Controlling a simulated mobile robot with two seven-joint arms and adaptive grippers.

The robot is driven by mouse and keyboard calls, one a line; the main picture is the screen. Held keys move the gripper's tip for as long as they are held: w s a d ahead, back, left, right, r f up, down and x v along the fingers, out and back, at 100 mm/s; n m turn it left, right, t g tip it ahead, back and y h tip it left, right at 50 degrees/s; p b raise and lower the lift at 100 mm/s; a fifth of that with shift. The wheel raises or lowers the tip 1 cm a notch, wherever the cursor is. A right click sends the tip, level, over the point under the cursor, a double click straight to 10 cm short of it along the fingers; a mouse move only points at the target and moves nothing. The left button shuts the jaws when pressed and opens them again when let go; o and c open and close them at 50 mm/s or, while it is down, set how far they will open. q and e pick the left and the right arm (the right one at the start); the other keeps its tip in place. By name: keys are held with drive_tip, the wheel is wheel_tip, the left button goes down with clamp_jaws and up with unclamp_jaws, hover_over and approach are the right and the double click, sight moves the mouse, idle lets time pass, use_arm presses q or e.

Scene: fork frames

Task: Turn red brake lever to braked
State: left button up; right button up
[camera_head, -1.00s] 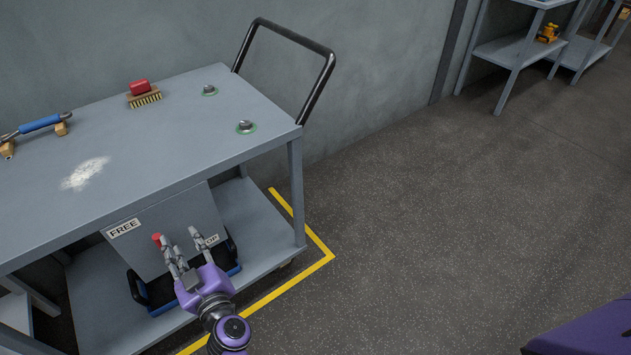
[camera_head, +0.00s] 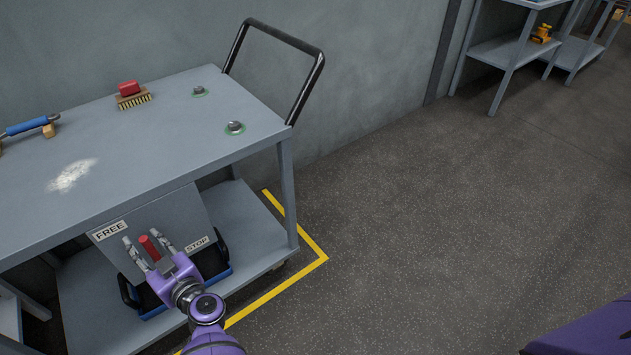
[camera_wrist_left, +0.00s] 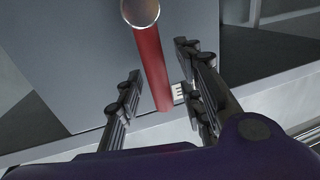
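The red brake lever (camera_head: 149,247) stands out from a grey panel (camera_head: 178,217) on the side of the cart. The panel carries a FREE label (camera_head: 109,230) at left and a STOP label (camera_head: 197,244) at right. The lever lies between the two labels. My left gripper (camera_head: 142,239) is open, with fingers on either side of the lever. In the left wrist view the lever (camera_wrist_left: 152,65) runs between the spread fingers (camera_wrist_left: 158,62), with a round silver end at the top; gaps show on both sides. My right gripper is not in view.
The cart top (camera_head: 150,145) overhangs the panel, and a blue-edged black tray (camera_head: 213,263) sits on the lower shelf behind my gripper. A red-backed brush (camera_head: 131,95) and a blue-handled tool (camera_head: 27,126) lie on top. Floor to the right is clear.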

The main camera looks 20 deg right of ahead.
use_arm(q)
drive_tip(key=shift+c, duration=0.4)
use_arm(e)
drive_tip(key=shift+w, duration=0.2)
use_arm(q)
clamp_jaws()
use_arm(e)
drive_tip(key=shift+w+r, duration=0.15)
use_arm(q)
drive_tip(key=shift+w, duration=0.1)
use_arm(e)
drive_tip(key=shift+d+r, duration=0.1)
